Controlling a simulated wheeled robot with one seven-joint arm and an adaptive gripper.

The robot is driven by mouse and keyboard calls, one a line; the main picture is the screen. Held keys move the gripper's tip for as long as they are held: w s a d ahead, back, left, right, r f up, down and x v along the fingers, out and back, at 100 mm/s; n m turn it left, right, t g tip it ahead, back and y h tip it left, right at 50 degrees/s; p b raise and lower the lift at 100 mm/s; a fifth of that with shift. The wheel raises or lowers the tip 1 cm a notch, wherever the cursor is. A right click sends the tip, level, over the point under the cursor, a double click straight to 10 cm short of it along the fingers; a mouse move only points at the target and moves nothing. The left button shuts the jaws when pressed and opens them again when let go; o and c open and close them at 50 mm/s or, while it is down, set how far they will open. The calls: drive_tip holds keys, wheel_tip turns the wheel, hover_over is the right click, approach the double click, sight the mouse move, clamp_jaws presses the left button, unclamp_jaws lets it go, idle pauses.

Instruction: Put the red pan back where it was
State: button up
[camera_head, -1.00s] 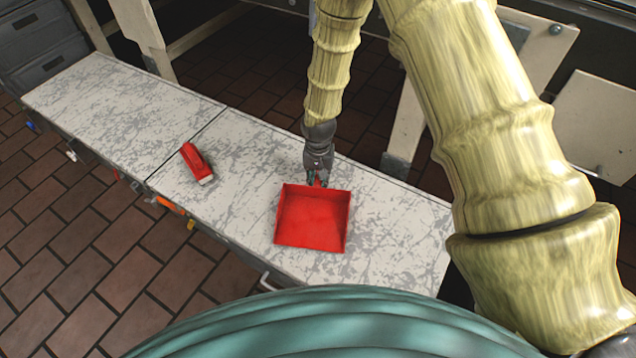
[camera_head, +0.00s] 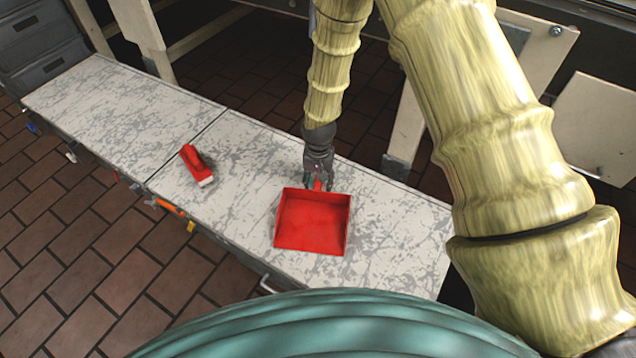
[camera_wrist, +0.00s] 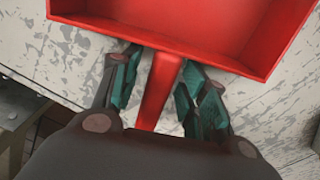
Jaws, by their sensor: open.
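The red pan (camera_head: 312,222), a square dustpan with raised walls, lies on the speckled grey-white worktop (camera_head: 392,235). Its handle points to the worktop's far edge. My gripper (camera_head: 318,182) is at the handle, beyond the pan. In the wrist view the pan (camera_wrist: 215,25) fills the top and its handle (camera_wrist: 158,90) runs down between the two teal fingers of my gripper (camera_wrist: 160,82). The fingers stand apart, one on each side of the handle, with a visible gap at the left. The handle's lower end is hidden by my gripper's body.
A red brush (camera_head: 197,165) lies on the worktop left of the pan. Small coloured items, one of them orange (camera_head: 171,207), hang along the worktop's near edge. Grey drawers (camera_head: 40,45) stand at the far left. The worktop's left half is clear.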

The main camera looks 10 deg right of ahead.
wheel_tip(320, 180, up, 12)
drive_tip(key=p, duration=0.3)
drive_tip(key=shift+f, duration=0.15)
idle(0.4)
